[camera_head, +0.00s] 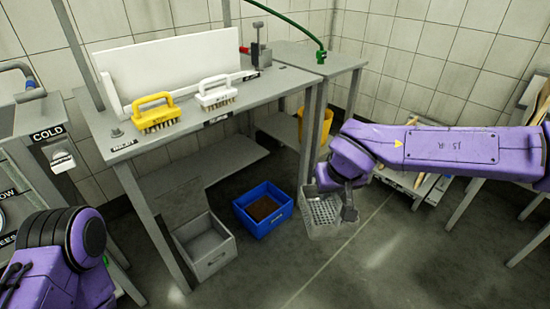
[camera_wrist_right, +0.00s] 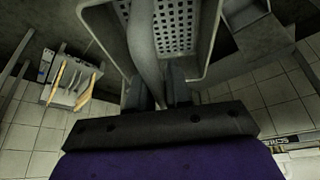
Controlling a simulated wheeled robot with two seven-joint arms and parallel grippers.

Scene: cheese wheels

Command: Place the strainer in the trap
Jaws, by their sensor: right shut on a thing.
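The strainer (camera_head: 322,214) is a grey basket with a perforated bottom. It hangs in front of the bench in the head view, and its holes and rim fill the top of the right wrist view (camera_wrist_right: 172,22). My right gripper (camera_head: 347,203) is shut on it; the dark fingers show in the right wrist view (camera_wrist_right: 158,92). A grey open box (camera_head: 207,247) stands on the floor, left of a blue box (camera_head: 264,209) with brown contents. I cannot tell for certain which thing is the trap. My left gripper is out of view; only part of its arm shows.
A steel bench (camera_head: 190,118) holds a yellow brush (camera_head: 155,115) and a white brush (camera_head: 217,94). A yellow bucket (camera_head: 317,127) stands on the low shelf. A rack with wooden-handled tools (camera_wrist_right: 72,82) stands on the right side in the head view. The floor in front is clear.

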